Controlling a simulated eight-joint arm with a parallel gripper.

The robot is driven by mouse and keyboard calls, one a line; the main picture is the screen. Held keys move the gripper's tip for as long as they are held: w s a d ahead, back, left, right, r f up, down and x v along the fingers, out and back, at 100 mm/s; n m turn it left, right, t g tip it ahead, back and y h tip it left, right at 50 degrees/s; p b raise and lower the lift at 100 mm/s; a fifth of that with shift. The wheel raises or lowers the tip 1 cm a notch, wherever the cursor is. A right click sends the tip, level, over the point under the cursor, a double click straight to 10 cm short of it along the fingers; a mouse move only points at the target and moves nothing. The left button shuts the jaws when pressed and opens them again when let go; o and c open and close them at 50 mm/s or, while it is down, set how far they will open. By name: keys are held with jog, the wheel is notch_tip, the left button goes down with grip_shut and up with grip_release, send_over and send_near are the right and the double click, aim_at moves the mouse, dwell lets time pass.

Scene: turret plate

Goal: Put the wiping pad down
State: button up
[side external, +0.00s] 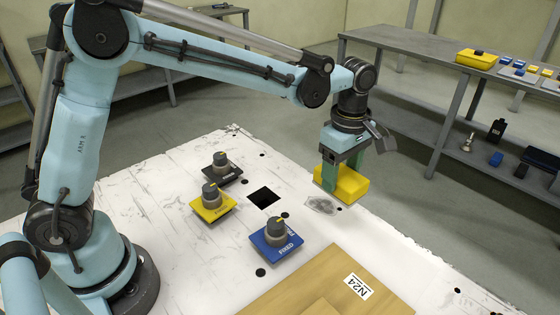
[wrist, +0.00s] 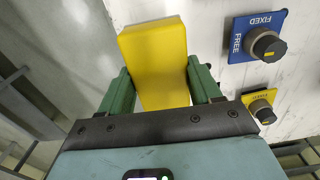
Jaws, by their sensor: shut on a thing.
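The wiping pad is a yellow block (side external: 341,184). It hangs between the green fingers of my gripper (side external: 342,167), above the right edge of the white plate (side external: 180,268). In the wrist view the yellow pad (wrist: 157,60) fills the space between the two green fingers of my gripper (wrist: 157,88), which are shut on it. A grey smudge (side external: 322,205) lies on the plate just below and left of the pad. I cannot tell how large the gap under the pad is.
A blue knob plate (side external: 264,246), a yellow knob plate (side external: 203,209) and a black knob plate (side external: 233,180) stand around a square dark hole (side external: 263,197). A wooden board marked N24 (side external: 310,281) lies in front. A grey bench (side external: 420,52) stands behind.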

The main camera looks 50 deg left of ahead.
jog(key=s+a+r, duration=0.2)
jog(key=a+r, duration=0.1)
jog(key=a, duration=1)
jog(key=shift+n, duration=0.3)
jog(key=w+a+f, duration=0.1)
jog(key=a+f, duration=0.1)
jog(key=a, duration=0.1)
jog(key=w+a+f, duration=0.1)
jog(key=a+f, duration=0.1)
jog(key=a, duration=0.2)
jog(key=w+a+f, duration=0.1)
jog(key=a+f, duration=0.1)
jog(key=a, duration=0.1)
jog(key=shift+a+f, duration=0.2)
jog(key=shift+a, duration=0.05)
jog(key=shift+a+f, duration=0.15)
jog(key=shift+a, duration=0.05)
jog(key=shift+f, duration=2.05)
jog(key=shift+f, duration=0.1)
jog(key=o, duration=1.3)
